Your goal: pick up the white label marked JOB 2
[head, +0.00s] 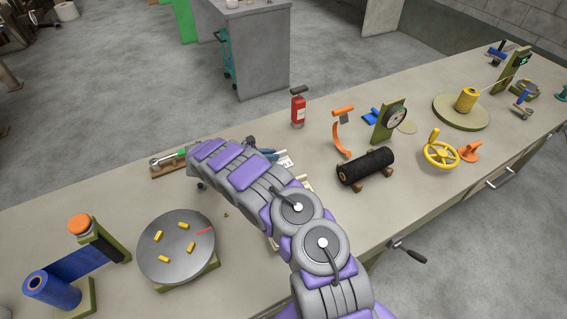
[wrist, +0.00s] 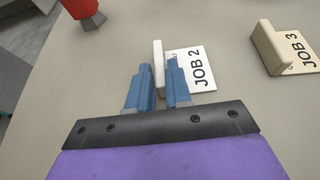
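The white label marked JOB 2 (wrist: 203,72) lies on the grey bench in the wrist view, its lettering running sideways. A pale upright tab (wrist: 158,60) stands along its left edge. My gripper (wrist: 161,75) has its two blue fingers apart, with the tab in the gap between them. The right finger covers part of the label's left side. The tab looks close to both fingers; firm contact cannot be made out. In the head view my arm hides most of the label area, and only a bit of white card (head: 285,160) shows beside it.
The JOB 3 label (wrist: 300,48) with its cream tab lies to the right. A red fire extinguisher (head: 298,108) stands behind. A black roller (head: 366,166) is right of my arm, a grey disc (head: 165,258) with yellow pieces left.

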